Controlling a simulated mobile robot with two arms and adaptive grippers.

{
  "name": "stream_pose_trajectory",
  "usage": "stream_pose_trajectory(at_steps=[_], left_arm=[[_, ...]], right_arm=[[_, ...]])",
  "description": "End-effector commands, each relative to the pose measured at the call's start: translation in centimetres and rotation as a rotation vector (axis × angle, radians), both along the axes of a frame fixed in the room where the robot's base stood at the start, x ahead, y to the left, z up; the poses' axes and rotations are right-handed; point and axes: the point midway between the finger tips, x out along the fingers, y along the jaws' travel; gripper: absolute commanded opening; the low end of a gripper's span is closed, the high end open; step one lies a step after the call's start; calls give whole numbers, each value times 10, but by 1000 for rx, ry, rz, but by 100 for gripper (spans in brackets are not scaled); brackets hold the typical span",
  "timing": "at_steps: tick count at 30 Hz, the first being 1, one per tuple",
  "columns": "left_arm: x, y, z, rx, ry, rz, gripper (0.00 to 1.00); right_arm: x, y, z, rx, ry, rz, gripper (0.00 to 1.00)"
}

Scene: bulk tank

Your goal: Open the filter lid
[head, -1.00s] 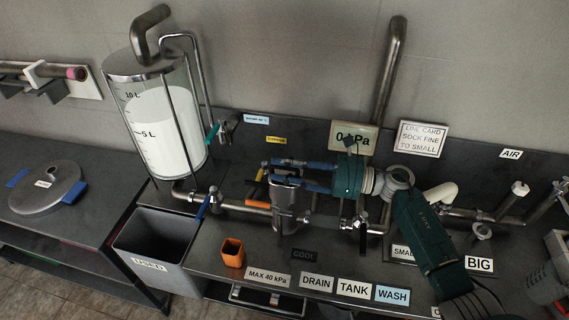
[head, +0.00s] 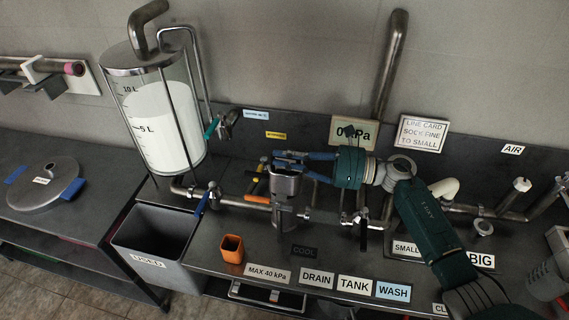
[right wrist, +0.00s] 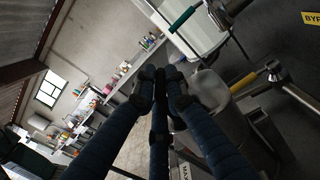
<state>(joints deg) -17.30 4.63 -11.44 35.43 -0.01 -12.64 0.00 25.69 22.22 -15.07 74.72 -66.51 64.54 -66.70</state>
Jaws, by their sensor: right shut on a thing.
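The steel filter housing (head: 284,216) stands in the pipe line at the middle of the bench in the head view. Its metal lid (head: 285,186) appears raised and tilted at the top, just below my fingers; a grey rounded part, likely the lid (right wrist: 209,90), shows beside my fingertips in the right wrist view. My right gripper (head: 279,161) reaches in from the right with its blue fingers shut on the lid; it also shows in the wrist view (right wrist: 161,84). The exact grip is hidden by the fingers. My left gripper is not in view.
A glass tank (head: 160,115) with white liquid stands at the left. A grey USED bin (head: 150,262) and an orange cup (head: 231,249) are in front. A blue-handled valve (head: 203,201) and an orange-handled valve (head: 256,198) sit left of the filter.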

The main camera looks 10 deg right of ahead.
Motion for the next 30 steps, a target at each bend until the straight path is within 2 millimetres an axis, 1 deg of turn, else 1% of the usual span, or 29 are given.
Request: stream_pose_trajectory(at_steps=[1, 15, 21, 30], left_arm=[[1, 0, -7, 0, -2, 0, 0], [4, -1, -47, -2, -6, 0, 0], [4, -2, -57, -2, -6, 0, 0], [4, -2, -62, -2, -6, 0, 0]], right_arm=[[5, -1, 3, 12, 16, -1, 0], [45, -15, 18, 120, 338, -3, 0], [57, -18, 21, 151, 430, -2, 0], [64, -20, 23, 171, 486, -2, 0]])
